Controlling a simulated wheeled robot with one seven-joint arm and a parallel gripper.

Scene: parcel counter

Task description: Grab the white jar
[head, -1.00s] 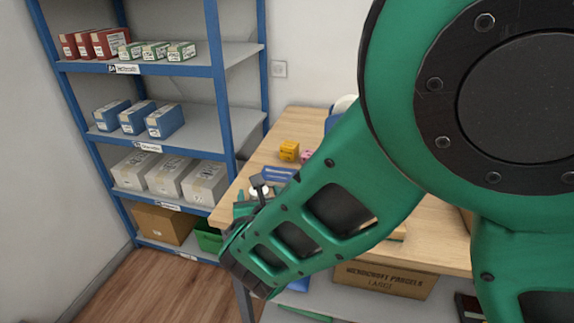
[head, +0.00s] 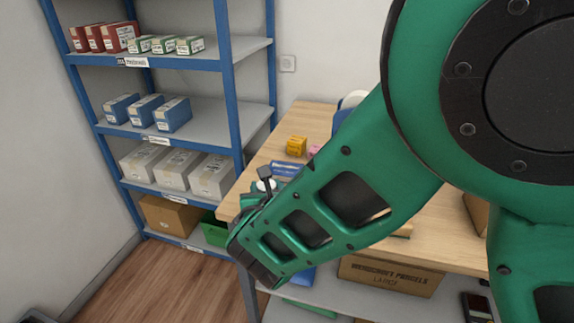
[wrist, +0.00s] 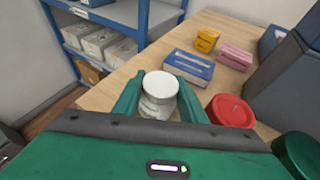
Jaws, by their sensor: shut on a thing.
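The white jar (wrist: 159,88) stands between the two green fingers of my gripper (wrist: 160,95) in the wrist view. The fingers are shut on it, one on each side, and its round lid faces up. Its lower part is partly hidden by my gripper's body. In the head view a small part of the white jar (head: 264,186) shows behind my arm. Most of my gripper is hidden there. I cannot tell whether the jar touches the table.
On the wooden table (wrist: 125,75) a blue box (wrist: 190,66), a yellow box (wrist: 207,40) and a pink box (wrist: 236,56) lie beyond the jar. A red round container (wrist: 231,111) and a dark green one (wrist: 297,152) are at right. A blue shelf rack (head: 228,90) stands at left.

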